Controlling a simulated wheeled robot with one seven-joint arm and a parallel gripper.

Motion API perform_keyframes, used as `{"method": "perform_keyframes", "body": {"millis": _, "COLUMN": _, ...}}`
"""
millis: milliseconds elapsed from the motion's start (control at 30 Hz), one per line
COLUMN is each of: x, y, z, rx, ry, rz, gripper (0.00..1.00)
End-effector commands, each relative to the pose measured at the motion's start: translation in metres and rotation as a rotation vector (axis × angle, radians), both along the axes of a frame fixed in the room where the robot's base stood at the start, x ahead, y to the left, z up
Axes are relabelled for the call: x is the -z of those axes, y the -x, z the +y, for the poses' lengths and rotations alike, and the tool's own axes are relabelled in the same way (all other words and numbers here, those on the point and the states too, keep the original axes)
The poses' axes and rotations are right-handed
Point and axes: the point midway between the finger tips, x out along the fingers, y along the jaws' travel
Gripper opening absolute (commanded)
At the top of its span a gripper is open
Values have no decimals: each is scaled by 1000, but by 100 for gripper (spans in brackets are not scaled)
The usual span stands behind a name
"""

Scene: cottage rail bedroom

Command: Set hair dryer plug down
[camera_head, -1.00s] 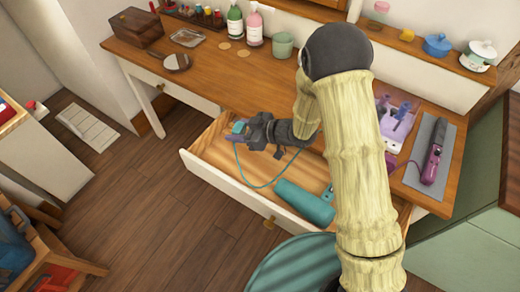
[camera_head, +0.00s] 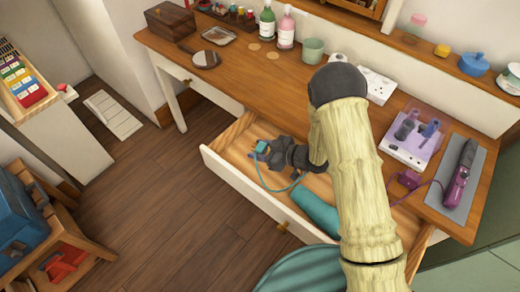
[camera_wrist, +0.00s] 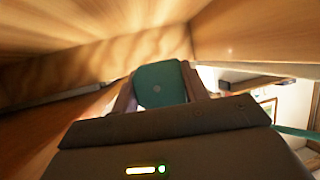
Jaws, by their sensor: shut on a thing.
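My gripper (camera_head: 264,153) is down inside the open wooden drawer (camera_head: 238,177), near its left end. It is shut on the teal hair dryer plug (camera_head: 261,146). In the wrist view the plug (camera_wrist: 160,84) sits between my two fingers, with drawer walls close around. A teal cord runs from the plug towards the teal hair dryer (camera_head: 316,213), which lies in the drawer to the right, partly hidden by my arm. I cannot tell whether the plug touches the drawer floor.
The desk top (camera_head: 240,80) is above and behind the drawer. A purple styling tool (camera_head: 459,178) lies on a grey mat at the right, near a power strip (camera_head: 376,85) and a lilac holder (camera_head: 415,140). A teal round seat (camera_head: 300,272) stands in front of the drawer.

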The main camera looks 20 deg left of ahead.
Motion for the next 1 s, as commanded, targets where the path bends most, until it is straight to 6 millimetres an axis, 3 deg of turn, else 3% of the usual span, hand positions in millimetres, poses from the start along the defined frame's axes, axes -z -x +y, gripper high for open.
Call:
{"method": "perform_keyframes", "body": {"millis": 867, "x": 13, "y": 0, "z": 0, "rx": 1, "ry": -1, "rz": -1, "gripper": 21}}
{"method": "perform_keyframes", "body": {"millis": 900, "x": 13, "y": 0, "z": 0, "rx": 1, "ry": -1, "rz": -1, "gripper": 52}}
{"method": "perform_keyframes", "body": {"millis": 1000, "x": 13, "y": 0, "z": 0, "rx": 1, "ry": -1, "rz": -1, "gripper": 66}}
